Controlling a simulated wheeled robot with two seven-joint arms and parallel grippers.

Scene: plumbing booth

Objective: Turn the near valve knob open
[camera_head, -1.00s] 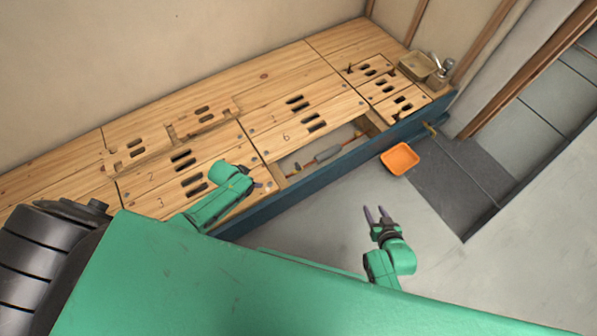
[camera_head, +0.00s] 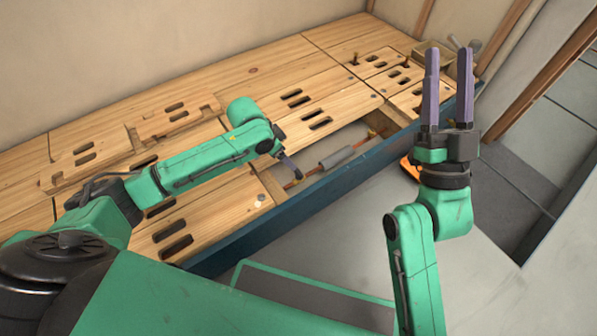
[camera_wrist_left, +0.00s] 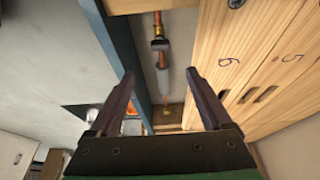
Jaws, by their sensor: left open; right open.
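A copper pipe with a grey cylinder (camera_head: 335,157) lies in the open floor bay behind the blue beam. In the left wrist view, a dark valve fitting (camera_wrist_left: 159,45) sits on the pipe, and the grey cylinder (camera_wrist_left: 163,80) shows between the fingers. In the head view my left gripper (camera_head: 293,172) is over the near end of the bay and hides part of the pipe there. In the left wrist view the left gripper (camera_wrist_left: 160,76) is open and empty, apart from the pipe. My right gripper (camera_head: 432,55) is open and empty, raised at the right.
The blue beam (camera_head: 318,192) runs along the bay's front edge. Slotted wooden panels (camera_head: 260,107) surround the bay.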

